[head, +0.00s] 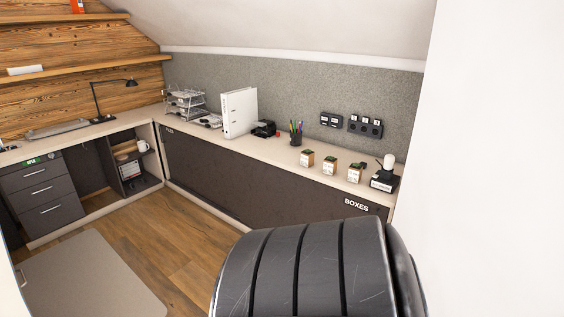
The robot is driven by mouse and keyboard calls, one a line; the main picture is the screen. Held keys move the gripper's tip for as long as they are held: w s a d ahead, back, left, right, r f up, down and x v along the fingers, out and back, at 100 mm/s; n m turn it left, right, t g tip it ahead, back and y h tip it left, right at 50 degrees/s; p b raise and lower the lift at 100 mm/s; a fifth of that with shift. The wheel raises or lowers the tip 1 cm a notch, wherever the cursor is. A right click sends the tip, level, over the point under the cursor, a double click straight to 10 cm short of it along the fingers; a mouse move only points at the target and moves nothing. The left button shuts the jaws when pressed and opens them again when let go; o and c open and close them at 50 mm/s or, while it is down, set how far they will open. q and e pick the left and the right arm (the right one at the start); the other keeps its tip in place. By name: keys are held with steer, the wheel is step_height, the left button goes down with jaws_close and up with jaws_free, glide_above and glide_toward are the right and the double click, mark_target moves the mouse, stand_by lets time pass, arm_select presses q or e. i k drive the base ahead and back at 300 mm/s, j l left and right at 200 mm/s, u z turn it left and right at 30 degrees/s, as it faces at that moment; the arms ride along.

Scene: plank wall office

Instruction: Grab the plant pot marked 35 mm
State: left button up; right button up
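Three small wooden plant pots stand in a row on the right part of the long counter: a left pot (307,159), a middle pot (329,168) and a right pot (354,174). Each has a low green plant on top and a pale marking on its front. The markings are too small to read, so I cannot tell which one says 35 mm. The pots stand upright and apart from each other. Neither of my grippers is in view.
A large dark ribbed thing (300,268), perhaps a chair back, fills the lower foreground before the counter. A black device (384,181) stands right of the pots; a pen cup (295,138) and a white binder (239,112) stand left. Wooden floor (180,245) shows at left.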

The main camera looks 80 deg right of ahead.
mark_target(330, 163)
steer(key=z, duration=0.5)
steer(key=l+z, duration=0.15)
steer(key=z, duration=0.8)
steer(key=l+z, duration=0.15)
steer(key=z, duration=0.8)
steer(key=l+z, duration=0.1)
steer(key=z, duration=0.4)
